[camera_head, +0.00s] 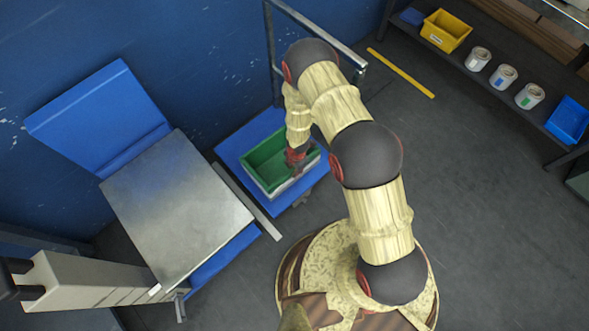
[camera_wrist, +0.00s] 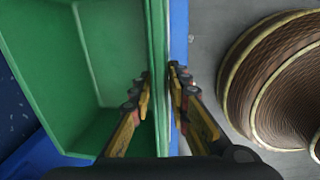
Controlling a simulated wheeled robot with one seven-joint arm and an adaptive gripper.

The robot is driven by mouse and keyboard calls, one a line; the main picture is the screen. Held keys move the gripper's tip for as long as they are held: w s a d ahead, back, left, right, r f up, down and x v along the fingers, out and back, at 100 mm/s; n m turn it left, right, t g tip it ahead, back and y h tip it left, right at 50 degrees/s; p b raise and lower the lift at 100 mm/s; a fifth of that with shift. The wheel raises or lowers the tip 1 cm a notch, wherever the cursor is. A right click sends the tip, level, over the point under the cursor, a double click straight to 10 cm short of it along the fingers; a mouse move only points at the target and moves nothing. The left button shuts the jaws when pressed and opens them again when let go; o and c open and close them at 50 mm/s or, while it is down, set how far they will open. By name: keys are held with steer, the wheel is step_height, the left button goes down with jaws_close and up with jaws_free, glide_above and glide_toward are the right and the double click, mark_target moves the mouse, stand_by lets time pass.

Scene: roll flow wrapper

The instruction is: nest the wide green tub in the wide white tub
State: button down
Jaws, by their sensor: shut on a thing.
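The wide green tub (camera_head: 262,157) is in the middle of the head view, an open rectangular box. It sits inside or right on top of the wide white tub (camera_head: 282,189), whose pale wall shows below the green rim; how deep it sits I cannot tell. Both are on a blue cart platform (camera_head: 228,150). My gripper (camera_head: 296,160) is at the green tub's right side. In the wrist view the green tub (camera_wrist: 105,50) fills the left half, and my gripper (camera_wrist: 160,85) is shut on its side wall, one finger inside and one outside.
A metal-topped table (camera_head: 178,210) with blue sides stands left of the cart. A metal rail frame (camera_head: 315,25) rises behind the cart. A shelf at the top right holds a yellow bin (camera_head: 446,30), white cans (camera_head: 504,77) and a blue bin (camera_head: 568,120). The floor at right is clear.

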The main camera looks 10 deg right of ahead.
steer(key=c, duration=1.6)
jaws_free()
steer(key=shift+s, duration=0.1)
steer(key=shift+s+d+r, duration=0.1)
steer(key=shift+r, duration=1.75)
steer(key=shift+s+d+r, duration=0.1)
steer(key=shift+r, duration=1.75)
